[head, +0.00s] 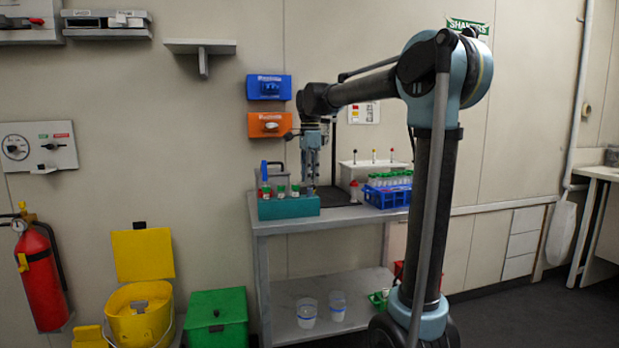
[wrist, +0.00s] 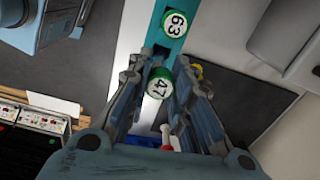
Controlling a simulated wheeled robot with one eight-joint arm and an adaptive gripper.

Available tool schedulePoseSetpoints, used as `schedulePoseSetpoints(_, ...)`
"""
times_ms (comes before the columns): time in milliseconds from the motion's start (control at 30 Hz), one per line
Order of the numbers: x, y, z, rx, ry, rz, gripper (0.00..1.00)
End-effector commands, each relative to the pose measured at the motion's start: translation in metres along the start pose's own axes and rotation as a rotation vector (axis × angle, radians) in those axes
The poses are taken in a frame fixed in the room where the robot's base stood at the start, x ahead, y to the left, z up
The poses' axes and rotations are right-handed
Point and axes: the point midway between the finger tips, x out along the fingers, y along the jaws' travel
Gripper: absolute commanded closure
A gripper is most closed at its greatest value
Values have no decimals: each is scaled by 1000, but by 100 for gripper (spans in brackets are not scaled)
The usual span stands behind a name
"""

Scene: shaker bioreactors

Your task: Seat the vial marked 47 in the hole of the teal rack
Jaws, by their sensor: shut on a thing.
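The vial marked 47 (wrist: 159,84) has a green cap with a white number disc. My gripper (wrist: 160,75) is shut on it, with a finger on each side of the cap in the wrist view. The teal rack (wrist: 160,18) runs down from the top of the wrist view, just beyond the held vial. A vial marked 63 (wrist: 174,23) sits in it. In the head view the teal rack (head: 290,208) stands at the bench's left end with several vials, and my gripper (head: 311,168) points down above its right end. The vial's lower end and the hole are not clearly visible.
A blue rack (head: 388,194) with several vials stands at the right on the grey bench (head: 340,220). A white box with small knobs (head: 374,170) is behind it. Blue (head: 269,87) and orange (head: 269,125) wall boxes hang close to the arm.

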Motion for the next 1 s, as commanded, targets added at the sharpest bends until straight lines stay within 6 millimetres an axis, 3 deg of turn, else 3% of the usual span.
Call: schedulePoseSetpoints(1000,8,0,0,0,0,0,94)
